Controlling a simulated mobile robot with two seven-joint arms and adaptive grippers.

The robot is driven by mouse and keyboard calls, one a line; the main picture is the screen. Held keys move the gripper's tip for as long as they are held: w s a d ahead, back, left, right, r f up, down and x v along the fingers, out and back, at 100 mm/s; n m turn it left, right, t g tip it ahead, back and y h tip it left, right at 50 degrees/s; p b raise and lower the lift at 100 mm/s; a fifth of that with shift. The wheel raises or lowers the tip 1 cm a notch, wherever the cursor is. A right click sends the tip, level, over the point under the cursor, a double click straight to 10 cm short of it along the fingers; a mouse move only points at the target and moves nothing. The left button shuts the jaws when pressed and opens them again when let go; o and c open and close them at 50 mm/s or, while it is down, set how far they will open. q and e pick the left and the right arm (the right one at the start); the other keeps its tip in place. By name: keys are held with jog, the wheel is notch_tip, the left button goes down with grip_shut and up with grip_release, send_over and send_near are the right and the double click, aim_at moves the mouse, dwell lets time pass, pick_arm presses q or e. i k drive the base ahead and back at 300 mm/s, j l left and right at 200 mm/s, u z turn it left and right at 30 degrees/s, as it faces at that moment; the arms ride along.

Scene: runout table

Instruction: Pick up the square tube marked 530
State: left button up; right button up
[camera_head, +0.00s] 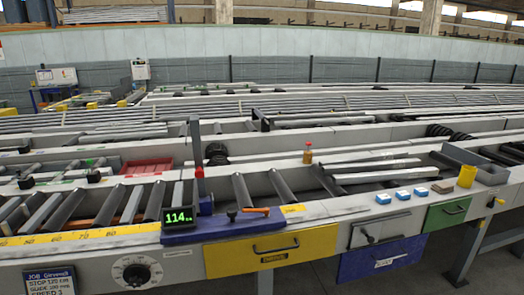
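Several long pale grey square tubes lie side by side on the runout table at right of centre. One tube (376,165) lies in the middle of the group, and another tube (385,176) lies nearer the front rail. No number can be read on any of them, so I cannot tell which is marked 530. Neither of my grippers shows in the head view.
A blue stop (195,231) with a green-lit display (180,218) and an upright post stands on the front rail. A red tray (147,167) lies left.

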aim_at(408, 174)
jog(key=i+l+z, duration=0.1)
jog(key=i+z, duration=0.95)
jog(key=k, duration=0.1)
